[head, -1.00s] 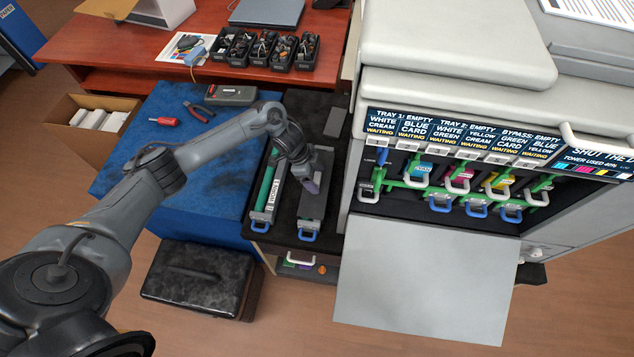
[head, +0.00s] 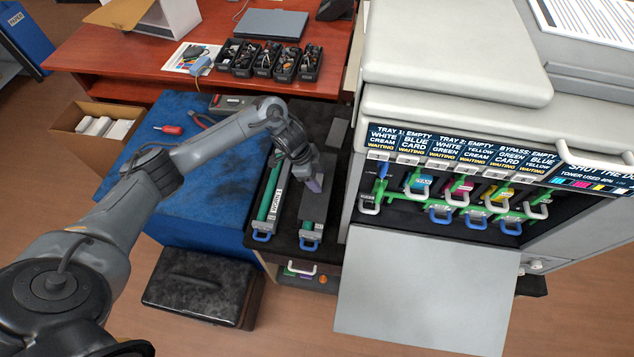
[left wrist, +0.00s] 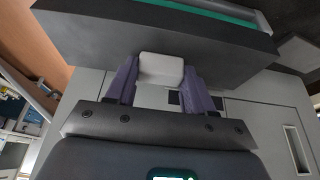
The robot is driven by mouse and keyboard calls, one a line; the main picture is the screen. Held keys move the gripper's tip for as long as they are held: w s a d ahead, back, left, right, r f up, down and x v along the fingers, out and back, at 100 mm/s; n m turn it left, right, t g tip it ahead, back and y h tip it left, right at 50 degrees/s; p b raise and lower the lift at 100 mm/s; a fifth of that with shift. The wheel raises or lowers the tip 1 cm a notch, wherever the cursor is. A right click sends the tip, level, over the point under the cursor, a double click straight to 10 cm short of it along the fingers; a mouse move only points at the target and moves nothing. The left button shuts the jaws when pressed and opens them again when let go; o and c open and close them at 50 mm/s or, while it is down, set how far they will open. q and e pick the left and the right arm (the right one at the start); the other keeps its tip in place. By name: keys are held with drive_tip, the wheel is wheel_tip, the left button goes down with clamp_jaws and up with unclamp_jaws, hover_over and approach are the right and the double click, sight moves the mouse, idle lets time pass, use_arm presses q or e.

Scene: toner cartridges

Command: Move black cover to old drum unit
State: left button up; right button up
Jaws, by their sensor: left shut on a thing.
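The long black cover (head: 315,207) lies lengthwise on the dark cart top, beside the drum unit with a green roller (head: 265,208). My left gripper (head: 315,184), with purple fingers, is at the cover's middle. In the left wrist view, the gripper (left wrist: 160,75) has a pale block (left wrist: 161,69) between its fingers, and their tips meet the long dark body of the cover (left wrist: 150,36). A green strip (left wrist: 190,8) shows just beyond it. I cannot tell whether the cover is lifted or resting on a unit below. My right gripper is out of view.
The open printer (head: 450,70) stands to the right, its flap (head: 430,300) lowered. A blue-covered table (head: 205,190) with hand tools is left of the cart. A red desk (head: 110,65) with black bins (head: 265,60) is behind. A dark case (head: 195,283) lies in front.

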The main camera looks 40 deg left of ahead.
sight(317, 179)
use_arm(q)
wheel_tip(317, 179, up, 6)
drive_tip(key=shift+r+p, duration=0.1)
drive_tip(key=shift+p, duration=0.9)
wheel_tip(317, 179, up, 4)
drive_tip(key=p, duration=0.4)
drive_tip(key=shift+f, duration=0.25)
